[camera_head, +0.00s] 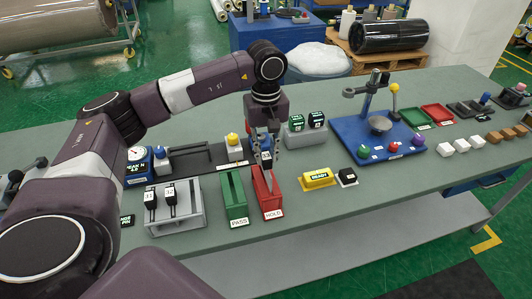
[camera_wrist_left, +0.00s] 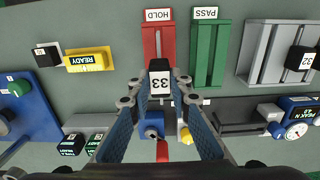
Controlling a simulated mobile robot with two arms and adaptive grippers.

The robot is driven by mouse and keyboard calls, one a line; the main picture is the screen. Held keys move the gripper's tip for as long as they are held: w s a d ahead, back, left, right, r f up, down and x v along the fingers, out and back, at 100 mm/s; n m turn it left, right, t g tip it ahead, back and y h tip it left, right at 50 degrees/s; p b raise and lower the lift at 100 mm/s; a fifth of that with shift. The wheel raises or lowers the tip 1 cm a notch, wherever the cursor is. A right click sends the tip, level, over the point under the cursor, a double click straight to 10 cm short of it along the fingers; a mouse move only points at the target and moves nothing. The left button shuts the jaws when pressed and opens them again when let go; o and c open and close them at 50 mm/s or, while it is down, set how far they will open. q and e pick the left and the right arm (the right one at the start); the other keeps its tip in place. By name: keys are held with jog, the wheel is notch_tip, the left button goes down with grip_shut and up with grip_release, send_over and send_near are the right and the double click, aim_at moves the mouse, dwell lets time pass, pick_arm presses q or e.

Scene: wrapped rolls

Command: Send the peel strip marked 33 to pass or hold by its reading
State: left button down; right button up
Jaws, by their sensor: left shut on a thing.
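My left gripper (camera_head: 265,152) is shut on the strip's black tag marked 33 (camera_wrist_left: 160,82), over the red HOLD holder (camera_head: 268,192). In the left wrist view the tag overlaps the near end of this holder (camera_wrist_left: 151,45); whether the strip touches it I cannot tell. The green PASS holder (camera_head: 235,197) stands just left of it in the head view. The peak gauge (camera_head: 137,165) at the left has a round dial and a label that seems to read PEAK N 4.0. My right gripper is not in view.
A grey rack (camera_head: 190,218) with tags 31 and 32 stands left of PASS. A yellow READY block (camera_head: 319,178) and a black block (camera_head: 347,177) lie right of HOLD. A blue station (camera_head: 365,140) stands farther right. A grey-black fixture (camera_head: 205,160) lies behind the holders.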

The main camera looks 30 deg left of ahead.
aim_at(266, 170)
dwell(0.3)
pick_arm(q)
jog(key=shift+f, duration=0.1)
jog(key=shift+f+b, duration=0.35)
jog(key=shift+b, duration=0.1)
jog(key=shift+f+b, duration=2.3)
jog(key=shift+f, duration=0.6)
jog(key=c, duration=1.7)
grip_release()
notch_tip(266, 170, up, 12)
jog(key=shift+r, duration=0.1)
